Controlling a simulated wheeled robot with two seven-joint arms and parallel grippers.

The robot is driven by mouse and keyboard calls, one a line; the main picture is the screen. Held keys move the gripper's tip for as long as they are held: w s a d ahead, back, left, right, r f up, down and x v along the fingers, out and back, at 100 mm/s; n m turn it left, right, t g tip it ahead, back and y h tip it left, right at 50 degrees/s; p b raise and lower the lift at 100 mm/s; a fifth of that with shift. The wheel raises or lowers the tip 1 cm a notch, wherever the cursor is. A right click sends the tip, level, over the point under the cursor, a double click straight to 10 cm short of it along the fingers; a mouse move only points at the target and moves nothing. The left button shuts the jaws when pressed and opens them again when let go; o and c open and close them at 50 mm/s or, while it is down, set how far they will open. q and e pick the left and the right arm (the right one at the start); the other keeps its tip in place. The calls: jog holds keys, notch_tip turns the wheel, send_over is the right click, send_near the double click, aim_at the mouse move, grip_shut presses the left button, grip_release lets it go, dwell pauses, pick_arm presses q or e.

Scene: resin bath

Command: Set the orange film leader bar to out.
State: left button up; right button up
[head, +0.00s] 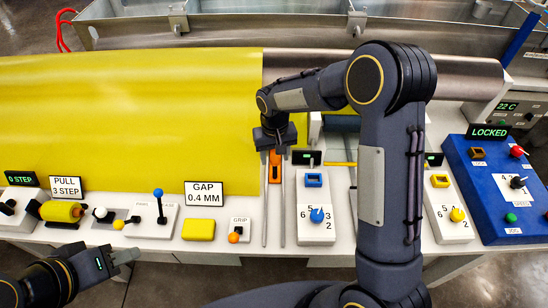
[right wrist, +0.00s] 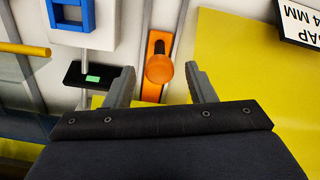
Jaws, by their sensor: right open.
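The orange film leader bar (head: 275,172) is an upright orange strip with a dark slot, at the right edge of the yellow film in the head view. In the right wrist view, the orange bar (right wrist: 155,48) carries a round orange knob (right wrist: 159,68). My right gripper (head: 275,143) is over the far end of the bar. Its open fingers (right wrist: 160,82) lie either side of the knob in the right wrist view, with gaps on both sides; their height above it is unclear. My left gripper (head: 124,256) hangs low at the left, apart from the bar; its jaw opening is unclear.
Yellow film (head: 130,110) covers the left. A blue-knob dial panel (head: 312,232) stands right of the bar, beside metal rods. A GAP sign (head: 203,194), a yellow block (head: 198,230) and an orange GRIP knob (head: 234,237) are left. A blue LOCKED box (head: 480,220) is far right.

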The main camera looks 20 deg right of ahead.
jog(key=shift+f, duration=0.9)
grip_shut()
